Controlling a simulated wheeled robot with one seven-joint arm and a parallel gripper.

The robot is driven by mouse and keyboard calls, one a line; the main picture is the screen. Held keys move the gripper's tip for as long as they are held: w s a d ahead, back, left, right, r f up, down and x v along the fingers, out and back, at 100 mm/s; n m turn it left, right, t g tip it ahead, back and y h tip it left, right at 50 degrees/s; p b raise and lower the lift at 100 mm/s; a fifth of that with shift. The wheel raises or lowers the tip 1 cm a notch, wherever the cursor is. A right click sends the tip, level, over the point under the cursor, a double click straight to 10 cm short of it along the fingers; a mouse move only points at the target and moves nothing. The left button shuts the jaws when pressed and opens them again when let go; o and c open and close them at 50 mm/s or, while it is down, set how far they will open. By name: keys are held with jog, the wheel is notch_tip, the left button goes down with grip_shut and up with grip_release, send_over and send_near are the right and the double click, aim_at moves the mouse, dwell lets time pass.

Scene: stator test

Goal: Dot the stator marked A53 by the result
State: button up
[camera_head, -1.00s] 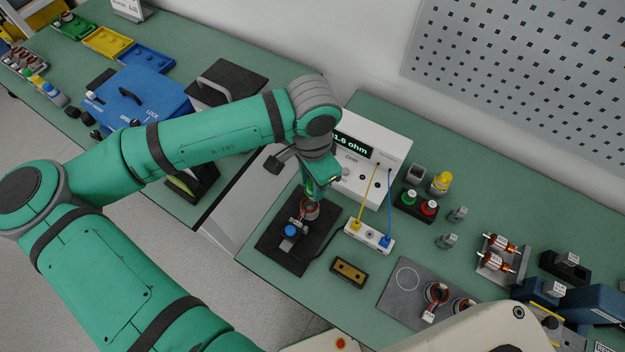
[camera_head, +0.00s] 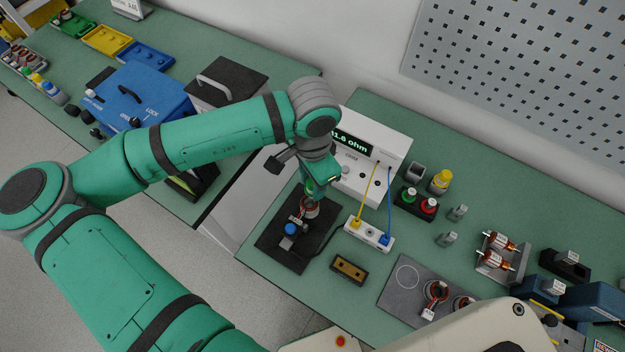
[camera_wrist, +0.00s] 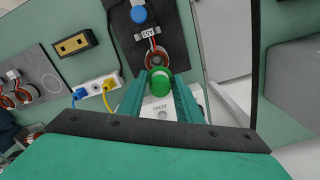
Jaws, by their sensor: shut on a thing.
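The stator (camera_wrist: 153,60), a copper-wound ring, lies on a black test plate (camera_head: 272,245) beside a blue knob (camera_head: 291,230). Its white tag (camera_wrist: 150,31) is upside down in the wrist view and seems to read A53. My gripper (camera_wrist: 159,88) is shut on a green round-ended marker (camera_wrist: 158,80). In the head view my gripper (camera_head: 315,190) is right over the stator (camera_head: 310,209), partly covering it. I cannot tell whether the marker touches it. The white meter (camera_head: 378,150) behind shows a reading ending in "1.6 ohm", its left side hidden by my arm.
A white socket block (camera_head: 370,234) with yellow and blue plugs stands right of the plate. Beyond are a black holder (camera_head: 416,207) with green and red tops and a yellow-capped bottle (camera_head: 440,182). A grey mat (camera_head: 395,295) holds other stators. A brass-topped block (camera_head: 349,270) lies in front.

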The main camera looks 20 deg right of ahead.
jog(key=shift+r, duration=2.95)
